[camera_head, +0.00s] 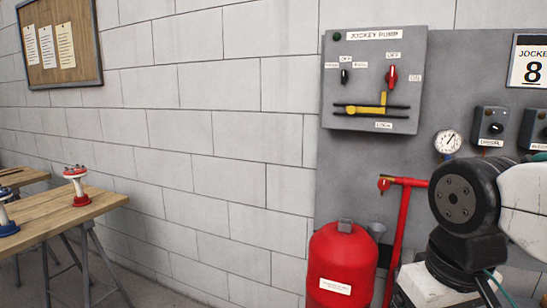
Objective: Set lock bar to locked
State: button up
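A grey control box labelled JOCKEY PUMP (330,95) hangs on the grey panel at upper right. The yellow lock bar (365,110) lies across its lower front between dark horizontal rails, with a short upright part at its right side reaching up below the red switch. A LOCK label (384,125) sits under the rails. The red switch (391,77) has its handle upright, below the OFF label, with ON to its right. Whether the bar is latched is too small to tell. My gripper is outside the view; only links of my arm show at lower right.
A red tank (342,262) and red pipe (397,240) stand below the box. A gauge (447,141) and more switch boxes (490,126) are to the right. A wooden table (60,222) with valve-like parts stands at left. Space before the block wall is open.

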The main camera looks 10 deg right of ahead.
aim_at(351, 109)
jog(key=u, duration=0.35)
jog(key=k, duration=0.5)
jog(key=u, duration=0.2)
jog(key=i, duration=1.1)
jog(key=z, duration=0.55)
